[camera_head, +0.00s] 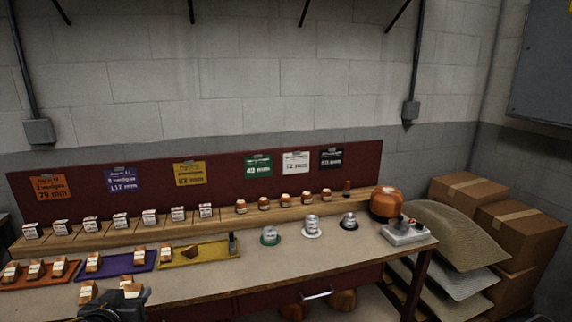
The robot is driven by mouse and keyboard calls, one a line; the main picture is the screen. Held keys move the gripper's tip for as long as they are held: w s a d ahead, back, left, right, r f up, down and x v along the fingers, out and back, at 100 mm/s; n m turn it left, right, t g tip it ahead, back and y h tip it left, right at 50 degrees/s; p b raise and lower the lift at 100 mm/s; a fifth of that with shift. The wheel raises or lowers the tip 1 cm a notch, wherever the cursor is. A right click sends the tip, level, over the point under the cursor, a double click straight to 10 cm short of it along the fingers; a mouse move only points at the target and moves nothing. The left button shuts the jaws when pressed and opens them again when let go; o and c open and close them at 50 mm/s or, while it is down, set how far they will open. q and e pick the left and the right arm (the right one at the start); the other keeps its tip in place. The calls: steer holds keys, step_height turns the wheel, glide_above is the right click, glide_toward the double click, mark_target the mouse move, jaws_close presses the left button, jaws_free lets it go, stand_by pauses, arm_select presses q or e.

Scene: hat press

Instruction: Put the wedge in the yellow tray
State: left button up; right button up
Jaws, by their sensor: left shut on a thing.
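The yellow tray (212,255) lies on the bench, right of the purple tray (112,267). One brown wedge-like piece (190,252) lies in it, and a small dark upright piece (232,243) stands at its right end. My left gripper (131,296) is at the bottom left, in front of the purple tray. It is shut on a wooden wedge with a white label (132,287); the contact is small and partly hidden. Another wedge (88,292) is just left of the gripper. My right gripper is not in view.
The orange tray (70,276) and purple tray hold labelled wedges. Green, white and black round stands, and an orange-domed device (386,203), stand to the right. The bench front centre is clear.

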arm_select(q)
steer(key=w+d+r+m+h, duration=0.1)
steer(key=w+d+r, duration=0.1)
steer(key=d+r, duration=0.3)
steer(key=w+d+r+m+h, duration=0.1)
steer(key=w+d+r, duration=0.2)
steer(key=d, duration=0.6)
steer(key=shift+d+r+h, duration=0.2)
steer(key=shift+r+h, duration=0.1)
steer(key=shift+r, duration=0.55)
